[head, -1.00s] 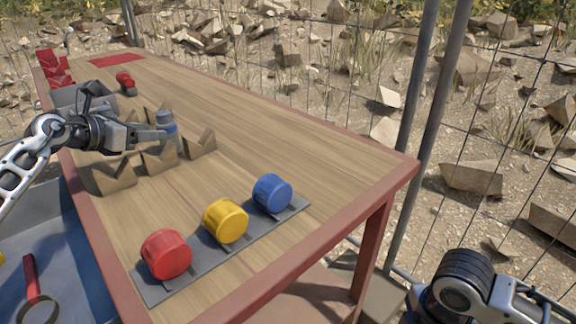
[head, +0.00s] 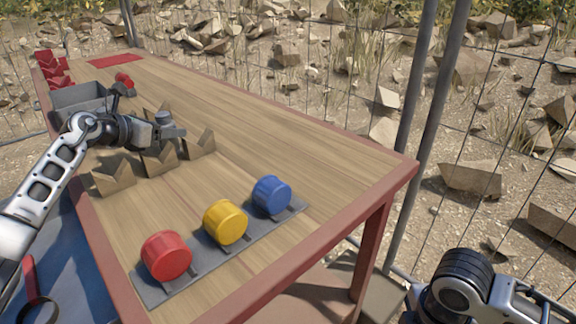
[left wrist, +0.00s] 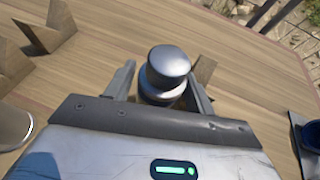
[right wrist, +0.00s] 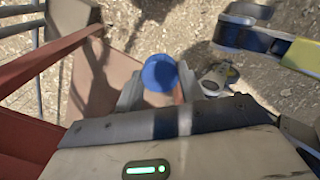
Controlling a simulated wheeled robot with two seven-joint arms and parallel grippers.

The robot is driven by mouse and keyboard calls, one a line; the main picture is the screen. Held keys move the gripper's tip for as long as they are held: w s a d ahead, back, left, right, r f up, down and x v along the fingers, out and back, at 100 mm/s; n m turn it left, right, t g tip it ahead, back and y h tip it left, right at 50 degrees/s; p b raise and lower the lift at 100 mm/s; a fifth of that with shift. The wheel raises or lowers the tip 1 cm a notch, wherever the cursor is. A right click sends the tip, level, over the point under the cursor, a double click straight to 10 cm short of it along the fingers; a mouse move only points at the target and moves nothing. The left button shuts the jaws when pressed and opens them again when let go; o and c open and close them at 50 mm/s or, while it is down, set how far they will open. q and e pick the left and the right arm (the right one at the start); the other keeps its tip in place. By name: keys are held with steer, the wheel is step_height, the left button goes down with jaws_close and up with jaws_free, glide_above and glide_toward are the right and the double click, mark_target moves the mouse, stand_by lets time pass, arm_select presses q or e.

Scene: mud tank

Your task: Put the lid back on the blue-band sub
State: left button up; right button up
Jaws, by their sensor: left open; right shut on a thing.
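A small grey metal body, likely the sub, stands among the brown wedges in the head view (head: 165,117). In the left wrist view it shows as a shiny grey cylinder (left wrist: 166,68) with a rounded top. My left gripper (left wrist: 160,88) is open, with a finger on either side of it. Its lower part is hidden, and I cannot make out a blue band now. My right gripper (right wrist: 160,88) is shut on a round blue lid (right wrist: 159,72), out beyond the table's near end. In the head view only part of my right arm shows, at lower right.
Red (head: 166,256), yellow (head: 226,222) and blue (head: 272,196) drums sit on a grey rack (head: 158,290) near the table's front end. Brown wedges (head: 113,178) flank my left gripper. A grey bin (head: 78,97) stands farther back. The table's right side is clear.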

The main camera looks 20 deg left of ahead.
mark_target(156, 116)
arm_select(q)
steer(key=shift+c, duration=0.3)
steer(key=c, duration=0.9)
steer(key=shift+c, duration=0.2)
steer(key=shift+r, duration=0.1)
